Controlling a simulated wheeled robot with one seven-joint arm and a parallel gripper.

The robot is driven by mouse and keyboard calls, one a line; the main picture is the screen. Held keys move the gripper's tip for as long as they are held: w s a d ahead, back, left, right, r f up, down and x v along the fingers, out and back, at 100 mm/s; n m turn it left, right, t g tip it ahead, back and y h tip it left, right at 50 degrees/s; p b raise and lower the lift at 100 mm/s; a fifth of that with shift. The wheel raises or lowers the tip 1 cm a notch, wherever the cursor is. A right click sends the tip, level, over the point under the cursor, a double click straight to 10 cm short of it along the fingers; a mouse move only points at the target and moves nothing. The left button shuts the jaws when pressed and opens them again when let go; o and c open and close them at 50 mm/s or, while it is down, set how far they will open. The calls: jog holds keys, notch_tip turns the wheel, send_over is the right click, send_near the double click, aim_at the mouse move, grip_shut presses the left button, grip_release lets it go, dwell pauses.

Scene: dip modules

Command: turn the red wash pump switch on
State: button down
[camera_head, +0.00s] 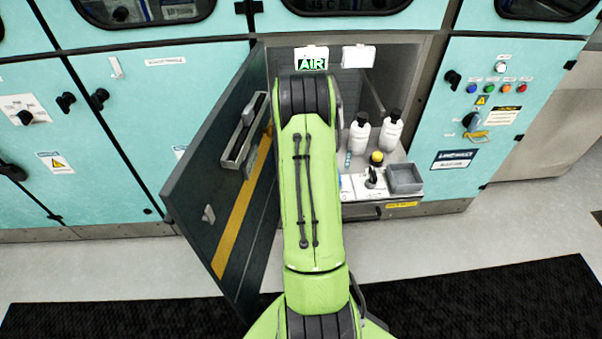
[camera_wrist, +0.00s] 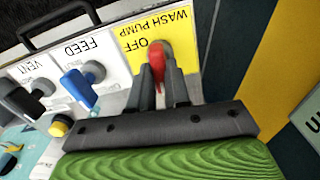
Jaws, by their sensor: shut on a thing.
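The red wash pump switch (camera_wrist: 156,58) is a red lever on a grey round base, on a yellow plate (camera_wrist: 128,42) lettered "WASH PUMP" and "OFF", upside down in the wrist view. My gripper (camera_wrist: 160,76) has its two grey fingers on either side of the red lever and is shut on it. The fingers partly cover the lever and the plate. In the head view, my green arm hides the gripper and the red switch.
Beside it are the blue feed lever (camera_wrist: 78,84), the black vent lever (camera_wrist: 22,98) and a yellow knob (camera_wrist: 60,126). The open cabinet door (camera_head: 225,190) stands left of my arm. White bottles (camera_head: 390,132) and a grey bin (camera_head: 404,178) are on the right.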

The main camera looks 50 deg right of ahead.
jog(key=shift+n, duration=0.6)
jog(key=c, duration=1.1)
grip_release()
jog(key=shift+r, duration=0.1)
notch_tip(320, 180, up, 16)
jog(key=p, duration=0.4)
jog(key=shift+f, duration=0.25)
